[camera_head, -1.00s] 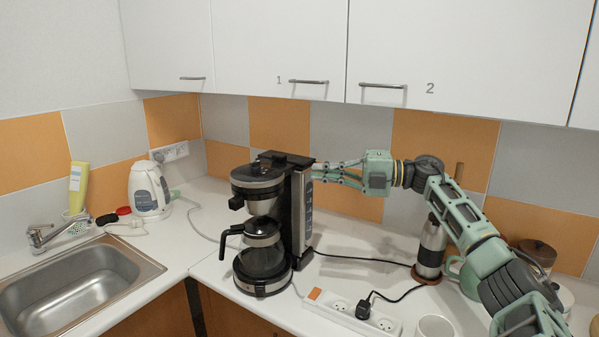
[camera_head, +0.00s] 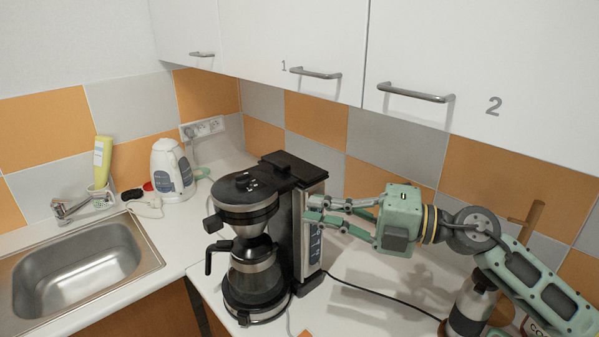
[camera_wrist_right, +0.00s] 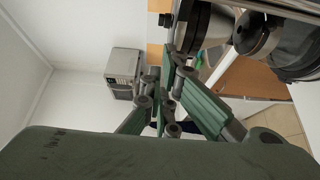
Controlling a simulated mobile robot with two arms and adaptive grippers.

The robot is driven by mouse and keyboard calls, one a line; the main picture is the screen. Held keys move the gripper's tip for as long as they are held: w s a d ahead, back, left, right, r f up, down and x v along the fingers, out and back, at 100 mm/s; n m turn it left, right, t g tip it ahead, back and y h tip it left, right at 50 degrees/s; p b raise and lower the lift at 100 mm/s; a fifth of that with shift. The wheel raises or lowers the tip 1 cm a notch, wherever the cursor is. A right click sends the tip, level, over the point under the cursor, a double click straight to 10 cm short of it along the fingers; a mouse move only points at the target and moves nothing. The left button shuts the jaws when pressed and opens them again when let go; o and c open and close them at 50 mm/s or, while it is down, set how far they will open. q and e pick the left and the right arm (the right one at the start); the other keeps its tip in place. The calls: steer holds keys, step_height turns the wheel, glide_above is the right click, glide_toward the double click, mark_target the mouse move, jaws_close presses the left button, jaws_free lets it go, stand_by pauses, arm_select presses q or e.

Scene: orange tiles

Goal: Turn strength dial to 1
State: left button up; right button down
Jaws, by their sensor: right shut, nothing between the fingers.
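The coffee maker (camera_head: 262,238) stands on the white counter, black and steel with a glass jug. Its narrow right side carries a steel control panel (camera_head: 314,245) with small markings. I cannot make out the strength dial; the fingers may cover it. My right gripper (camera_head: 308,209) is shut and empty, coming in from the right with its tips at the upper part of this panel. I cannot tell whether they touch it. In the right wrist view, the fingers (camera_wrist_right: 170,55) reach toward the coffee maker (camera_wrist_right: 205,25) at the top. My left gripper is not in view.
A white kettle (camera_head: 172,170) and a sink (camera_head: 85,268) are to the left. A black cable (camera_head: 380,292) crosses the counter. Cupboards with handles (camera_head: 415,93) hang above.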

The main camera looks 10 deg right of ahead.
mark_target(257, 196)
steer(key=p+x, duration=0.2)
steer(key=x, duration=0.2)
steer(key=p+x, duration=0.2)
steer(key=x, duration=0.2)
steer(key=w+p+x, duration=0.1)
steer(key=p+x, duration=0.1)
steer(key=x, duration=0.2)
steer(key=shift+w+a+r, duration=0.1)
steer(key=shift+w+r, duration=0.05)
steer(key=shift+r, duration=0.15)
steer(key=shift+w+f, duration=0.15)
steer(key=shift+w, duration=0.4)
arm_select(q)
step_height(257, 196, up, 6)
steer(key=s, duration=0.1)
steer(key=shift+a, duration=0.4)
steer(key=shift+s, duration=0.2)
arm_select(e)
steer(key=shift+a, duration=0.1)
